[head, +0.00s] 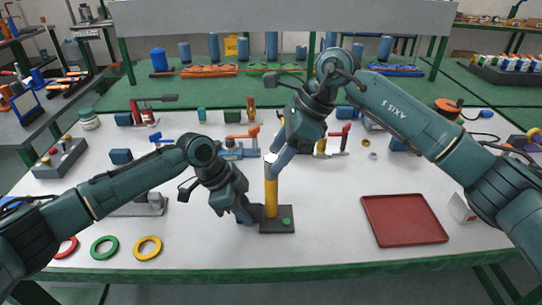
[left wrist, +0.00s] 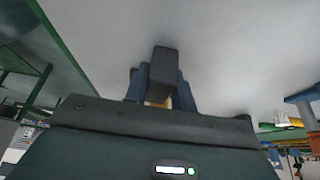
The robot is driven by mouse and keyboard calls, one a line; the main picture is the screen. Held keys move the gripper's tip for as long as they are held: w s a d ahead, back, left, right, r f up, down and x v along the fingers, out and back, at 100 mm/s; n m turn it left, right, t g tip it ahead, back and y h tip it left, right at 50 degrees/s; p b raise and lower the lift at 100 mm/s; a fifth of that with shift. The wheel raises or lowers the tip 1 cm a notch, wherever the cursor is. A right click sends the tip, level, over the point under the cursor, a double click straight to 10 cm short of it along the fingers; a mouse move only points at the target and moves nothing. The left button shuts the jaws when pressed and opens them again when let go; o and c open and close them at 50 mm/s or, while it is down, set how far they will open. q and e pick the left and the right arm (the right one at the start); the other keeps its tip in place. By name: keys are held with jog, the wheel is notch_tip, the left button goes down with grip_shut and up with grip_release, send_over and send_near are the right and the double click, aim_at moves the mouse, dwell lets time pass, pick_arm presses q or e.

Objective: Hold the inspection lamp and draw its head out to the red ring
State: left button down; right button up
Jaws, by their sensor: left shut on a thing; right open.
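The inspection lamp appears to be the upright yellow cylinder (head: 271,196) with a pale top, on a dark base plate (head: 277,227) with a green dot. My left gripper (head: 246,214) is low at its left side, shut on a dark block by the base. In the left wrist view that dark block (left wrist: 164,66) sits between the blue fingers, with a bit of yellow behind. My right gripper (head: 276,160) is open and points down at the lamp's top; its fingers partly hide it, and I cannot tell whether they touch. No red ring can be made out on the lamp.
A red tray (head: 404,221) lies at the right. Tools and fittings stand along the back. The table between lamp and tray is clear.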

jog(key=shift+x, duration=0.9)
jog(key=shift+c, duration=0.3)
jog(key=c, duration=0.8)
jog(key=shift+o, duration=0.2)
jog(key=shift+r, duration=0.15)
notch_tip(320, 180, up, 12)
jog(key=o, duration=0.9)
jog(key=shift+f, duration=0.2)
jog(key=shift+o, duration=0.2)
notch_tip(320, 180, up, 7)
dwell(0.7)
